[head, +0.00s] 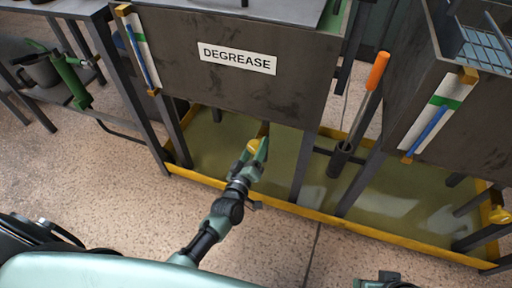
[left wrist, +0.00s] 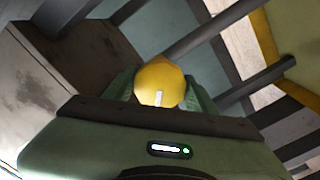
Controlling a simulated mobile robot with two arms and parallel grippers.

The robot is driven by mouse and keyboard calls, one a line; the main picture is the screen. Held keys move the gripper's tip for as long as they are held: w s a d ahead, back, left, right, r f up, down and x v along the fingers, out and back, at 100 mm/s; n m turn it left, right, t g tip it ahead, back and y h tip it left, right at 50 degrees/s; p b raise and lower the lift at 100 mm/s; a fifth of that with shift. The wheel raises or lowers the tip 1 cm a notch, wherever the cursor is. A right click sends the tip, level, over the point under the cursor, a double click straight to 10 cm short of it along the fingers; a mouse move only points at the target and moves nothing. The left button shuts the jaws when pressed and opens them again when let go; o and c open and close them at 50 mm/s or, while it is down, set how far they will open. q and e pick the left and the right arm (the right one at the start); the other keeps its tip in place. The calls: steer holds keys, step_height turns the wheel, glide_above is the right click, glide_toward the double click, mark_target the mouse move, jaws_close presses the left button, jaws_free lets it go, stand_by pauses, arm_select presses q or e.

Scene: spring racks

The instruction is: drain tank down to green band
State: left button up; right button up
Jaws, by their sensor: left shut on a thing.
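The dark tank labelled DEGREASE (head: 225,85) stands on legs over a yellow-rimmed tray. Its level gauge (head: 141,52) is on the left corner, a white strip with a blue column that reaches up near the top, around the green mark. My left gripper (head: 258,150) is under this tank, shut on a yellow valve handle (head: 254,145). The handle also shows between the fingers in the left wrist view (left wrist: 160,82). The valve body is mostly hidden. A dark green and black part of mine at the bottom edge may be my right gripper (head: 385,282); its jaws are unclear.
A second tank (head: 465,125) at the right has a gauge (head: 438,112) with a green band and a blue column below it. Another yellow handle (head: 499,215) is beneath it. An orange-handled tool (head: 362,105) stands between the tanks. The tray's yellow rim (head: 335,221) runs along the front.

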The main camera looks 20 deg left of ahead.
arm_select(q)
steer(key=shift+f, duration=0.1)
stand_by(0.3)
steer(key=o, duration=1.3)
steer(key=shift+o, duration=0.2)
steer(key=s+p, duration=0.1)
steer(key=s, duration=0.7)
steer(key=shift+a+p, duration=0.15)
steer(key=shift+p, duration=0.15)
